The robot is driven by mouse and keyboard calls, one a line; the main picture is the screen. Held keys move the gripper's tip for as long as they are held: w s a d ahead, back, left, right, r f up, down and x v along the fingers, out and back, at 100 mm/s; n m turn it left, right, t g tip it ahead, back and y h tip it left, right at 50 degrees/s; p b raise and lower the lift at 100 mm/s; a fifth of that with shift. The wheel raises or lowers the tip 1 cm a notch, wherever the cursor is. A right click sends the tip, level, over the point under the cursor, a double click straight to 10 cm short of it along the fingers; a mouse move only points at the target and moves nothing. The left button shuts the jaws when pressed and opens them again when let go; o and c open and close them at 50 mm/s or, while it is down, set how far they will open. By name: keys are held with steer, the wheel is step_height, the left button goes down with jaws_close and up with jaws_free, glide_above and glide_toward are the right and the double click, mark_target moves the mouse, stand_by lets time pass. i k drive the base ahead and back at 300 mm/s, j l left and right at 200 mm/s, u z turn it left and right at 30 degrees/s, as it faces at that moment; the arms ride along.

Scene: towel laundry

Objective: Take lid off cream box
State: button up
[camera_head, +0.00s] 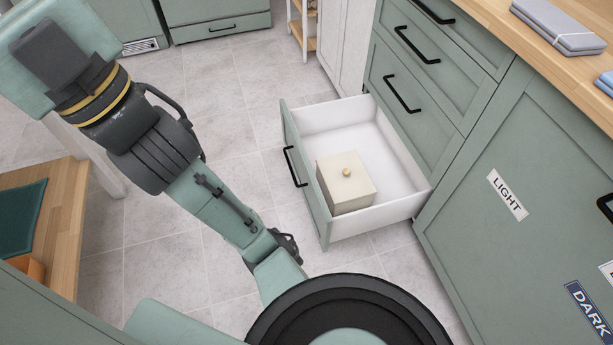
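The cream box (347,193) stands upright in the open drawer, towards the drawer's front left. Its flat cream lid (343,172) lies on top and covers it, with a small round wooden knob (346,172) in the middle. The inside of the box is hidden. My arm reaches across the left of the view, well apart from the box. I cannot make out my gripper's fingers in this view.
The white-lined drawer (385,150) sticks out from the green cabinet, with a black handle (295,167) on its front. Tiled floor (235,95) lies clear in front. A wooden counter with folded grey cloth (558,28) is at upper right. A wooden surface (68,220) is at left.

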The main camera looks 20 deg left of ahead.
mark_target(345, 178)
steer(key=i+l+u, duration=0.65)
steer(key=i+l, duration=0.1)
steer(key=l, duration=0.05)
